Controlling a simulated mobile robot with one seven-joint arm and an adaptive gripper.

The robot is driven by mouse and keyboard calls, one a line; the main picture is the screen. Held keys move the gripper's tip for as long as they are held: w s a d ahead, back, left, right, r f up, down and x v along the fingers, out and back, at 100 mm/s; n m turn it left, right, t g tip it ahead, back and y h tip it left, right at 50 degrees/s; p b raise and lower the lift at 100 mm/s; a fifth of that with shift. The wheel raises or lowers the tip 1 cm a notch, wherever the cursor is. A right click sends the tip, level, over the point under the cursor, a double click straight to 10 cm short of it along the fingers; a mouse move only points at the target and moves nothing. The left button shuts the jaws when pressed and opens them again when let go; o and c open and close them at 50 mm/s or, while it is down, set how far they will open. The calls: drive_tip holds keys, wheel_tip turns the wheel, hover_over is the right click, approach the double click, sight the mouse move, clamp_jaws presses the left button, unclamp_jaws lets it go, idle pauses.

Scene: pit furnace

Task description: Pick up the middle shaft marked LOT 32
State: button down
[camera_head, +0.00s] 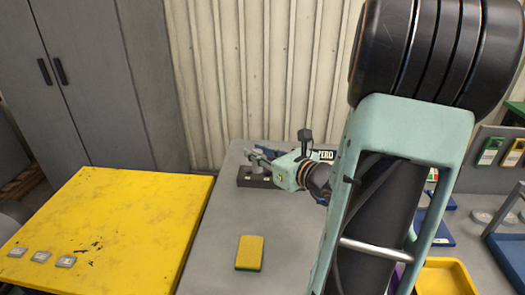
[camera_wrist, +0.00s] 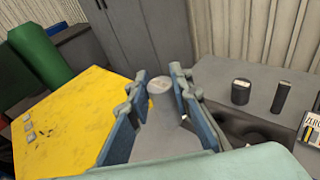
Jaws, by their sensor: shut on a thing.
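My gripper (camera_wrist: 162,78) is shut on a grey shaft (camera_wrist: 160,86), whose round pale top shows between the blue-grey fingers in the wrist view. Any lettering on the shaft is too small to read. In the head view my gripper (camera_head: 259,158) reaches in from the right over a dark block (camera_head: 257,181) on the grey bench. The gripped shaft appears upright; I cannot tell whether its lower end is in the block or clear of it. Two dark upright cylinders, a thicker one (camera_wrist: 240,92) and a thinner one (camera_wrist: 281,98), stand apart to the right in the wrist view.
A yellow table (camera_head: 110,225) with several grey tags (camera_head: 40,257) stands left of the grey bench (camera_head: 215,250). A yellow-and-green sponge (camera_head: 249,253) lies in front of the block. A yellow bin (camera_head: 445,278) is at the right. Much of the front bench is clear.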

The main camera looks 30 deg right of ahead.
drive_tip(key=s+a+r+b, duration=0.1)
drive_tip(key=a, duration=0.1)
drive_tip(key=s+a+r+b, duration=0.1)
drive_tip(key=s+b, duration=0.1)
drive_tip(key=shift+s+a+r, duration=0.1)
drive_tip(key=shift+a, duration=0.3)
